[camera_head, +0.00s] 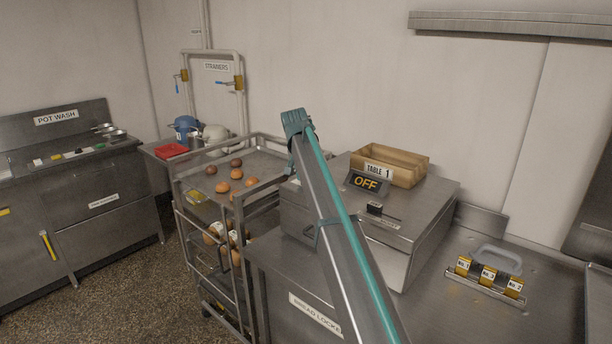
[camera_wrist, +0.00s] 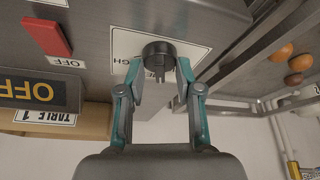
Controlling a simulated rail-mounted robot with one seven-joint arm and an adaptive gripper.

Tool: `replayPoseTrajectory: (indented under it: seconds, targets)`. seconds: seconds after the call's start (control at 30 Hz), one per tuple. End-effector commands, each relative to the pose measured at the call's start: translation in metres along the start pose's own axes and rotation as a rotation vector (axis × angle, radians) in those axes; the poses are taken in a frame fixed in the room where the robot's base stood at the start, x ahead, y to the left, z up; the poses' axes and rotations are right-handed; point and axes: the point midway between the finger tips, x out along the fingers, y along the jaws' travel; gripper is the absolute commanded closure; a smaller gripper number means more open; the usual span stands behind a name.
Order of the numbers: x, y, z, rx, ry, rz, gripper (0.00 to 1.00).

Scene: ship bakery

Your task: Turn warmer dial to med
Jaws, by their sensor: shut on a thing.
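The warmer (camera_head: 425,215) is a steel box on the counter in the head view. In the wrist view, which is upside down, its round black dial (camera_wrist: 160,48) sits on a white label plate (camera_wrist: 125,42). Part of the word HIGH shows on the plate; a MED mark is not readable. My gripper (camera_wrist: 160,76) has its two teal-and-grey fingers shut on the dial from either side. Which mark the dial points at I cannot tell.
A red switch (camera_wrist: 47,37) marked OFF and a black OFF display (camera_wrist: 40,91) are beside the dial. The display (camera_head: 367,183) and a wooden TABLE 1 box (camera_head: 408,165) stand atop the warmer. A rack (camera_head: 262,165) with round buns stands close to its left.

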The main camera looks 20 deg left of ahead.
Motion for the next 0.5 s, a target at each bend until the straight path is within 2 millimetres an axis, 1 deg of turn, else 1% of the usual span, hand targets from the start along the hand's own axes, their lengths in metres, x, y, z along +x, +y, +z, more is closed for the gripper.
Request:
replayPoseTrajectory:
  seconds: [0.2, 0.5]
  targets:
    - [0.0001, -0.0027, -0.0014, 0.153, 0.001, 0.063, 1.0]
    - [0.0002, -0.0022, -0.0013, 0.28, 0.001, 0.116, 1.0]
